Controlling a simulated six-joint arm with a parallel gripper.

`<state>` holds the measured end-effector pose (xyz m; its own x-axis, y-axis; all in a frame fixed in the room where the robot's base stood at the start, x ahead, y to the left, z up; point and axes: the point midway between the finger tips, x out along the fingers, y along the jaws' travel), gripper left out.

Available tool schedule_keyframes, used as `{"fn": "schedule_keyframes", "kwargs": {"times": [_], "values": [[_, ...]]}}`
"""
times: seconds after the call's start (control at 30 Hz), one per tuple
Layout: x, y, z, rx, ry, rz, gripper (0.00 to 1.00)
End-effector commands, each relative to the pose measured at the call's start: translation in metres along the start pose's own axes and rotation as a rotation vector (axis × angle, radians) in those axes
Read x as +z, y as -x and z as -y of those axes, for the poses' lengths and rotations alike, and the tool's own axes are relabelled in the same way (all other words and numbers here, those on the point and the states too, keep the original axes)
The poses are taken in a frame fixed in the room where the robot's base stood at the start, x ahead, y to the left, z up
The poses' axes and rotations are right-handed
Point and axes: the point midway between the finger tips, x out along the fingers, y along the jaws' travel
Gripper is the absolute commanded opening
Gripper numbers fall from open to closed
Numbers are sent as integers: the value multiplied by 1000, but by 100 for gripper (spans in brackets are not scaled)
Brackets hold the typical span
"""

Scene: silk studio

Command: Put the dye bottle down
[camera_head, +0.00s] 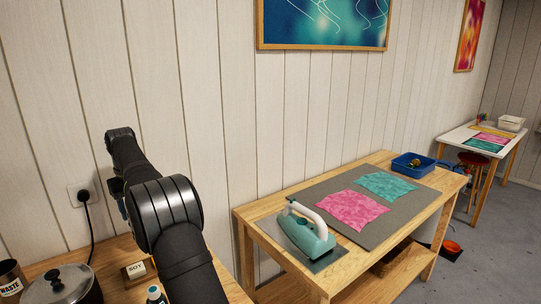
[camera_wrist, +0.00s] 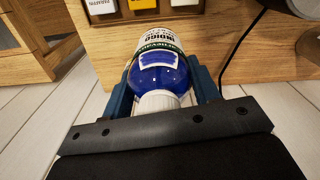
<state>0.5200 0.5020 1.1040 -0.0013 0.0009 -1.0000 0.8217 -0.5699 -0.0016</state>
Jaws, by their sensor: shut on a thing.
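A blue dye bottle (camera_wrist: 158,72) with a white ribbed cap and a white label reading INDIGO shows in the wrist view. My gripper (camera_wrist: 161,66) is shut on it, one blue finger along each side. The label end points away from the wrist and the cap end is close to the palm. The bottle's far end lies in front of a wooden surface (camera_wrist: 235,65); I cannot tell whether they touch. In the head view my arm hides most of the gripper and the held bottle.
On the wooden table at lower left are a lidded pot (camera_head: 62,284), a WASTE tin (camera_head: 12,279), a small labelled box (camera_head: 138,270) and a white-capped bottle (camera_head: 156,293). A black cord (camera_head: 91,235) hangs nearby. The right-hand workbench (camera_head: 262,215) holds an iron (camera_head: 312,232) and dyed cloths.

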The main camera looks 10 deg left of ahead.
Motion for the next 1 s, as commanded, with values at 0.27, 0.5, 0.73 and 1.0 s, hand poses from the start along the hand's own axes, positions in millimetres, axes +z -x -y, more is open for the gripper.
{"fn": "schedule_keyframes", "kwargs": {"times": [0.27,0.5,0.73,1.0], "values": [[47,-26,-103,0,-250,3,24],[129,-59,-210,0,-563,1,24],[228,-92,-285,0,-863,0,24],[334,-122,-330,0,-1153,-2,24]]}}
